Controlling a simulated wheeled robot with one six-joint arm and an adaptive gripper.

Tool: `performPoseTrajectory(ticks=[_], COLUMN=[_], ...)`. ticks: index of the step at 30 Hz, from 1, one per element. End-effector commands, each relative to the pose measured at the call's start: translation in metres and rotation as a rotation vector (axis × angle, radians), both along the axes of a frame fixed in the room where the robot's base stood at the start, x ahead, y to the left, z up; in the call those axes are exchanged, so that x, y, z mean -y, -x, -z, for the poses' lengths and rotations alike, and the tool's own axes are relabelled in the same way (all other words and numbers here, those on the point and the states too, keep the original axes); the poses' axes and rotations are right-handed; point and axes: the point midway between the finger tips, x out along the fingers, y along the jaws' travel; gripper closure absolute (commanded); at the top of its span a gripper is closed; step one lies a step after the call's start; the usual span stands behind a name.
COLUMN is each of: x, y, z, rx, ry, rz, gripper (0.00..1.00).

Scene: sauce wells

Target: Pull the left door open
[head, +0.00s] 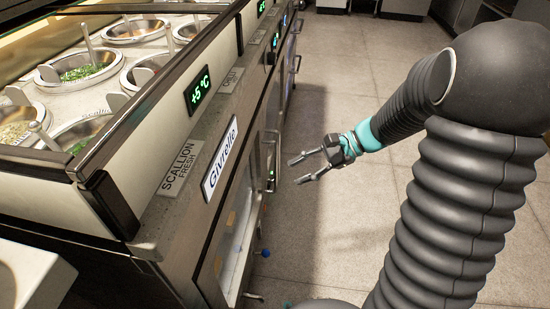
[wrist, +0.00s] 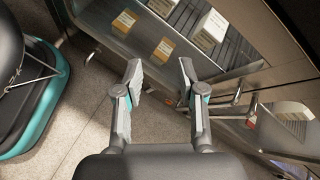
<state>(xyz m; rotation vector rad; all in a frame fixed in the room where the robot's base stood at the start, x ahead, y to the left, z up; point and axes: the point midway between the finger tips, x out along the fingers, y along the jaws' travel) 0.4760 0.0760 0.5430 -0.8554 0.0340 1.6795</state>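The steel counter's front (head: 210,150) runs away from me along the left of the head view. Its nearest lower door (head: 236,240) has a dark-framed window, seen at a steep slant. A vertical metal handle (head: 270,165) with a small green light is at the far side of that window. My gripper (head: 296,170) is open and empty, to the right of the handle, with its fingers pointing at the counter. In the wrist view my gripper (wrist: 159,72) has its fingers apart with nothing between them. I cannot tell whether the door is fully shut.
In the wrist view, cartons (wrist: 210,30) sit on a wire shelf inside the cabinet. A dark and teal rounded thing (wrist: 35,95) fills the left edge. Sauce wells (head: 80,70) are in the counter top.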

Motion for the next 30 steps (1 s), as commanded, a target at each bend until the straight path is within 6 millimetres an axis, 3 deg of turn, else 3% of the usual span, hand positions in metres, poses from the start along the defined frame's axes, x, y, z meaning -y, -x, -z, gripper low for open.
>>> performPoseTrajectory(ticks=[1, 9, 18, 24, 30], x=[0.003, 0.025, 0.061, 0.068, 0.049], y=[-0.013, -0.082, -0.129, -0.139, -0.147], z=[0.020, 0.093, 0.165, 0.180, 0.180], rx=[-0.048, -0.249, -0.378, -0.400, -0.401], ry=[-0.057, -0.356, -0.598, -0.650, -0.651], rz=[0.045, 0.295, 0.515, 0.562, 0.561], gripper=[0.61, 0.61, 0.61, 0.61, 0.61])
